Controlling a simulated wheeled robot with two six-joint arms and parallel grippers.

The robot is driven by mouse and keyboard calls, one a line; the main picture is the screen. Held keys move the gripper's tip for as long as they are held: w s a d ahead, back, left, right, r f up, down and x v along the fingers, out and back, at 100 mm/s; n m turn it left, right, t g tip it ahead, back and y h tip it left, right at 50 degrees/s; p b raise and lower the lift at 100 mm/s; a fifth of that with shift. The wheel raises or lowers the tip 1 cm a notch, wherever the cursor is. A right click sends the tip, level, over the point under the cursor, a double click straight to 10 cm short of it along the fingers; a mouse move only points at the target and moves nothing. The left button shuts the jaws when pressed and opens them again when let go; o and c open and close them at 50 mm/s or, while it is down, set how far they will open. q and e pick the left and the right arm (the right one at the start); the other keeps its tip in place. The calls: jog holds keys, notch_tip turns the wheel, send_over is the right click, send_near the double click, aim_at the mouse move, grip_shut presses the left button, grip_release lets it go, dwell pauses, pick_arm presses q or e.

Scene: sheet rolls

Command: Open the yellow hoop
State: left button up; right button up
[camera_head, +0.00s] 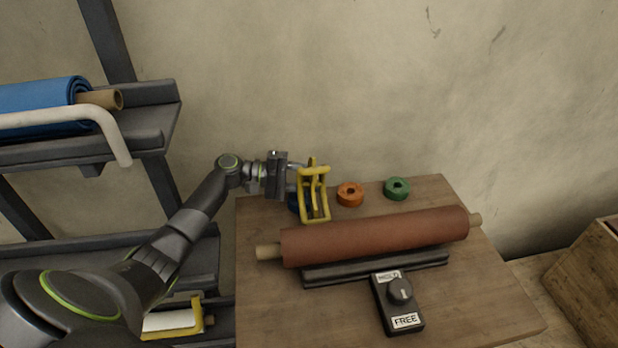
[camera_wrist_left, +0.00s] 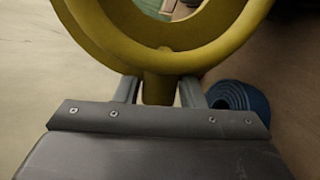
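The yellow hoop (camera_head: 314,208) stands upright at the back left of the wooden table, beyond the left end of the brown-red roll (camera_head: 375,236). My left gripper (camera_head: 293,176) reaches it from the left. In the left wrist view, a thick yellow ring (camera_wrist_left: 158,50) fills the top. Its short stem sits between my two finger tips (camera_wrist_left: 159,90), which look closed on it, though the contact is hard to see. Whether the hoop is latched cannot be told. My right gripper is in neither view.
An orange ring (camera_head: 350,194) and a green ring (camera_head: 397,188) lie right of the hoop. A blue coiled thing (camera_wrist_left: 240,105) is close by. A black knob box (camera_head: 402,303) is in front. A dark rack (camera_head: 160,125) with a blue roll (camera_head: 40,93) stands left.

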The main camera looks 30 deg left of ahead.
pick_arm(q)
grip_shut()
jog(key=shift+s+d+r+m, duration=0.15)
jog(key=shift+s+r+m, duration=0.05)
jog(key=shift+r+m, duration=0.3)
jog(key=shift+s+d+r+m, duration=0.15)
jog(key=shift+s+r+m, duration=0.05)
jog(key=shift+r+m, duration=0.3)
jog(key=shift+o, duration=2)
grip_release()
jog(key=b+v, duration=0.1)
jog(key=v, duration=0.6)
jog(key=shift+s+a+b, duration=0.2)
jog(key=shift+a+b, duration=0.05)
jog(key=shift+b, duration=0.1)
jog(key=shift+r, duration=0.1)
